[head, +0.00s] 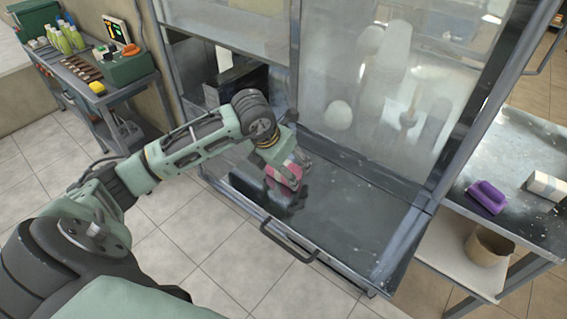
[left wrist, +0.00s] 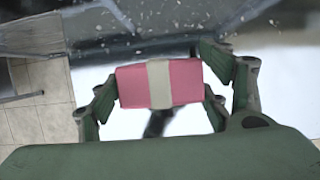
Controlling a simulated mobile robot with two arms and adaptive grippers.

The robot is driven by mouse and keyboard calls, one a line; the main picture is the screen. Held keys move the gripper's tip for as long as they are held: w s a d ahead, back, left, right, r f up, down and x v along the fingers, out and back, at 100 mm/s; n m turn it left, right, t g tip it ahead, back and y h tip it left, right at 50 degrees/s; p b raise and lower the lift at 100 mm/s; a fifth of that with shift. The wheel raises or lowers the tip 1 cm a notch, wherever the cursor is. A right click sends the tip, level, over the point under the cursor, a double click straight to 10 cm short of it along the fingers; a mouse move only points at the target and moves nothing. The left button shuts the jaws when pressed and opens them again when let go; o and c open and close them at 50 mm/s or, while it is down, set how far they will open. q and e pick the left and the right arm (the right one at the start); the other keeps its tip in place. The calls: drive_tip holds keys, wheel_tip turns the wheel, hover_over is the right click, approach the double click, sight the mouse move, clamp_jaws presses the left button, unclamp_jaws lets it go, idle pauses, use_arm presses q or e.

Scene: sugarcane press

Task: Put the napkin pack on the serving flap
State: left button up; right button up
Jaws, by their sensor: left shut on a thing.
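The napkin pack (head: 285,175) is a pink block with a pale band around its middle. It also shows between the fingers in the left wrist view (left wrist: 159,84). My left gripper (head: 283,168) is shut on it, with green fingers at its two ends. The serving flap (head: 330,235) is a dark metal shelf with a raised rim and a front handle. The pack is over the left part of the flap. Whether it touches the surface I cannot tell. My right gripper is not in view.
The glazed press cabinet (head: 380,90) rises behind the flap. A handle (head: 290,243) sticks out at the flap's front. The middle and right of the flap are clear.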

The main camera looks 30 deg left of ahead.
use_arm(q)
drive_tip(key=shift+f, duration=0.15)
drive_tip(key=o, duration=1.2)
drive_tip(key=shift+r, duration=0.35)
drive_tip(key=b+v, duration=0.2)
drive_tip(key=v, duration=0.9)
drive_tip(key=shift+s+r, duration=0.15)
drive_tip(key=shift+r, duration=0.2)
drive_tip(key=shift+f, duration=0.1)
